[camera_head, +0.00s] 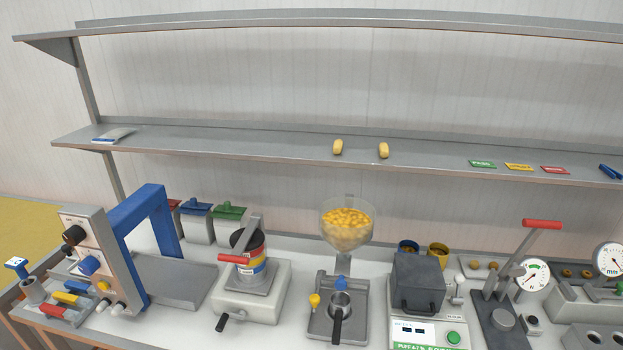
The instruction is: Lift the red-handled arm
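Two arms with red handles show in the head view. On the machine at centre left, a grey arm (253,232) with a red handle (233,258) lies against a dark cylinder with coloured bands (250,256). On the press at the right, a grey lever (524,245) slants up from a dark base (499,322) and ends in a horizontal red handle (542,224). I cannot tell which one the task names. Neither of my grippers is in view.
A clear hopper of yellow pieces (347,222) stands mid-bench. A dark box machine (418,282) is right of it, gauges (533,275) farther right. A blue frame (155,225) is at the left. A shelf (250,144) spans above the crowded bench.

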